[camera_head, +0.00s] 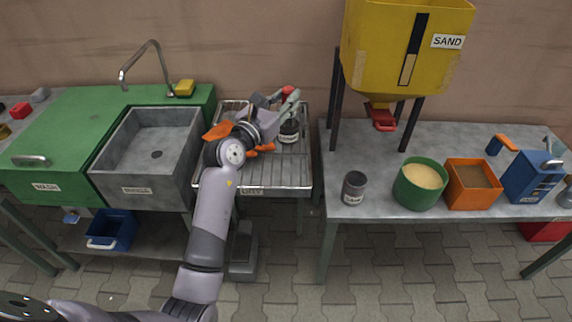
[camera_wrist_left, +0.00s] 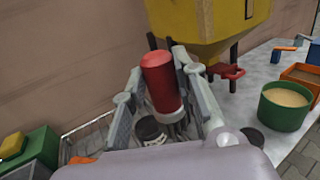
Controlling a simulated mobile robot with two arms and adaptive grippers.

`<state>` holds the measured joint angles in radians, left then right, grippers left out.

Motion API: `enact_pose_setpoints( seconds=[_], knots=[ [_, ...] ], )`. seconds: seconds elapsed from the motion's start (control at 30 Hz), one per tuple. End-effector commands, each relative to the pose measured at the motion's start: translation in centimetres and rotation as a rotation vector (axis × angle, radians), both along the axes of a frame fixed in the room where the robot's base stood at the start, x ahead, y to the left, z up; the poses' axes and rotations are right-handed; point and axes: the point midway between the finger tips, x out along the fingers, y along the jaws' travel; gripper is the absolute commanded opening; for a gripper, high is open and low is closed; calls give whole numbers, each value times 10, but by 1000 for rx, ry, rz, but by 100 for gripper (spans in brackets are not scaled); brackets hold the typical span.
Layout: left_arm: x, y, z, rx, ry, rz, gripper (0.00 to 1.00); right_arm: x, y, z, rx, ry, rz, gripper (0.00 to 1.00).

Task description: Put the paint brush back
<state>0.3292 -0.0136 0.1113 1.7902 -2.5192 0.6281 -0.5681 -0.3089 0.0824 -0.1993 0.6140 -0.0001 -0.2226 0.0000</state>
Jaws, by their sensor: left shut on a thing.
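My left gripper (camera_head: 284,96) is shut on a red-handled thing, which I take to be the paint brush (camera_head: 288,90). In the left wrist view the red handle (camera_wrist_left: 161,83) stands between the two fingers, roughly upright. Its lower end is partly hidden and I cannot make out bristles. A dark labelled jar (camera_head: 289,132) stands on the wire drying rack (camera_head: 275,177), just below the gripper. In the left wrist view the jar (camera_wrist_left: 149,131) shows under the handle; I cannot tell whether the brush touches it. My right gripper is not in view.
Orange pieces (camera_head: 218,131) lie on the rack beside my arm. A grey sink (camera_head: 150,138) is to the left. On the right table stand a grey can (camera_head: 354,188), a green sand tub (camera_head: 420,190), an orange box (camera_head: 472,190) and the yellow sand hopper (camera_head: 400,45).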

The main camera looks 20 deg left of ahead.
Motion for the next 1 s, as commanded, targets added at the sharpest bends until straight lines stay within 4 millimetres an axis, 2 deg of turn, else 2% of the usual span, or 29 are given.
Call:
enact_pose_setpoints(
  seconds=[0.03, 0.1, 0.4, 0.5, 0.67, 0.9, 1.0],
  knots=[
    [-1, 1, -17, 2, 8, 1, 0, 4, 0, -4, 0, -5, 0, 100],
    [-1, 1, -38, 4, 7, 0, 0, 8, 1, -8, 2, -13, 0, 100],
    [-1, 1, -117, 4, 5, -1, 0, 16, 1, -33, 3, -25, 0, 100],
    [-1, 1, -132, 3, 4, 0, 0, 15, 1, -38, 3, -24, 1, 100],
    [-1, 1, -142, 2, 1, -1, 0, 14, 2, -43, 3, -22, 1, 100],
    [-1, 1, -179, 3, 4, -1, 0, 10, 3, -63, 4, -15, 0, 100],
    [-1, 2, -184, 1, 2, 0, 0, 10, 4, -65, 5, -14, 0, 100]
  ],
)
